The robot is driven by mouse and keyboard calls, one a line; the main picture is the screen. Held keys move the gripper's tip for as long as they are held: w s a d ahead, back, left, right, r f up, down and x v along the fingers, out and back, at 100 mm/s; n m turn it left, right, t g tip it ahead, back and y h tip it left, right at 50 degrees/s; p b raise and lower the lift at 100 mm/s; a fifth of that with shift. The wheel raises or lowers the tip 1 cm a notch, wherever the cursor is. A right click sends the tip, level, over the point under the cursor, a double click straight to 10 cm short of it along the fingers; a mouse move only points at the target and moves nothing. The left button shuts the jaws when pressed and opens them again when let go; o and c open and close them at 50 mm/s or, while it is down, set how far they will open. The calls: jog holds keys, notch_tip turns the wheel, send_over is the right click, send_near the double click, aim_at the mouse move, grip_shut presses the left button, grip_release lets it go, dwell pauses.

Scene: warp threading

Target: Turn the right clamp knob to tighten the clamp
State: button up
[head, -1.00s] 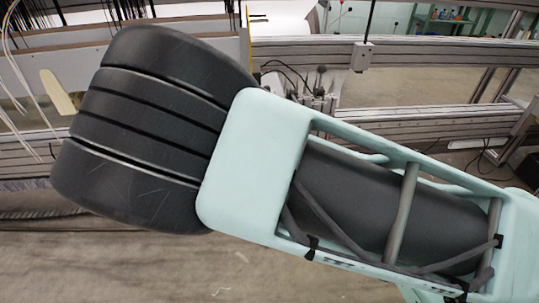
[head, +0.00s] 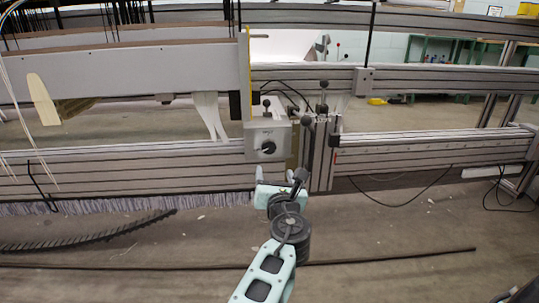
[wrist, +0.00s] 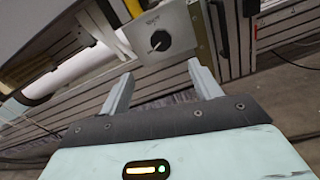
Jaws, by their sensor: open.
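A black round knob (head: 268,147) sits on the front of a grey metal box (head: 280,133) fixed to the loom frame, in the middle of the head view. In the wrist view the knob (wrist: 160,40) is at the top centre on its grey plate (wrist: 180,24), beyond my fingertips. My gripper (head: 273,172) is just below the box. In the wrist view my gripper (wrist: 160,76) has its two fingers spread apart with nothing between them, and it does not touch the knob. Small lettering above the knob is too small to read.
Small black ball-topped levers (head: 323,109) stand right of the box. White warp strips (head: 211,115) hang left of it. Aluminium rails (head: 120,172) run across the frame. A black cable (head: 400,205) loops below right.

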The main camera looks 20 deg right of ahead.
aim_at(269, 148)
jog(key=w+b, duration=0.1)
jog(key=w, duration=0.3)
jog(key=w+d+b, duration=0.1)
jog(key=w+b, duration=0.1)
jog(key=w, duration=0.3)
jog(key=w+d+b, duration=0.1)
jog(key=w+b, duration=0.1)
jog(key=w, duration=0.2)
jog(key=shift+w+d+f, duration=0.15)
jog(key=shift+w+d, duration=0.1)
jog(key=shift+w, duration=0.5)
jog(key=c, duration=1)
